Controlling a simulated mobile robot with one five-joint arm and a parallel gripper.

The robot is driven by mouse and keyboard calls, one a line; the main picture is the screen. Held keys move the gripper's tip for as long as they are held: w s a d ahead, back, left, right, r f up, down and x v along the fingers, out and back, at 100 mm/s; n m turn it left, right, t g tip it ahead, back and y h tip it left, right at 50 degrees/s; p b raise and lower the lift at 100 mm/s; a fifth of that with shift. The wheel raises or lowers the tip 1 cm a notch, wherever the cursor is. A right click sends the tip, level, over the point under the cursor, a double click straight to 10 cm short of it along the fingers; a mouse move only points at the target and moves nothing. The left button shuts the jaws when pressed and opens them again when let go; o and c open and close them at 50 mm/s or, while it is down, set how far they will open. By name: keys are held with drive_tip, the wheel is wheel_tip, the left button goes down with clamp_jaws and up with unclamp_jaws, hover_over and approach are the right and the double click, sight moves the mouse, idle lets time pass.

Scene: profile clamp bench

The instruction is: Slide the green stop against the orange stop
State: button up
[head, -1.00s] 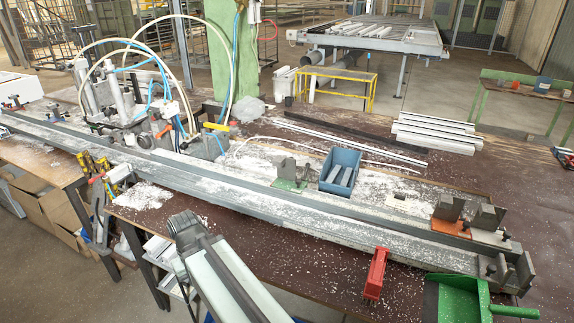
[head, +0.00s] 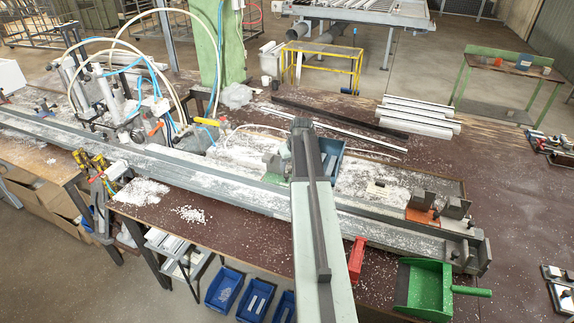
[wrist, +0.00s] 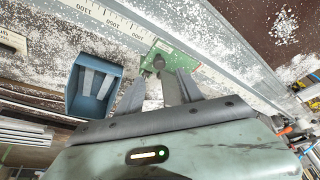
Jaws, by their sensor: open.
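The green stop (head: 272,177), a green plate with grey blocks, sits on the bench rail just left of my arm, partly hidden by it. In the wrist view its green plate (wrist: 208,74) and a dark knob lie beyond my fingertips. My gripper (wrist: 160,80) is open, its two fingers apart at the stop's near side; I cannot tell whether they touch it. In the head view my arm hides the fingers. The orange stop (head: 421,216), an orange plate with grey blocks, sits farther right on the rail, clear of the green stop. It is outside the wrist view.
A blue bin (wrist: 92,84) with grey pieces stands beside my gripper, between the two stops. White chips cover the rail. A red block (head: 356,258) and a green dustpan (head: 425,288) lie at the front. Hoses and clamps (head: 125,95) stand at the left.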

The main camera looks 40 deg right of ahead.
sight(287, 175)
drive_tip(key=b+x, duration=0.7)
drive_tip(key=x, duration=0.1)
drive_tip(key=shift+s+f+b, duration=0.1)
drive_tip(key=shift+b, duration=0.25)
clamp_jaws()
idle(1.1)
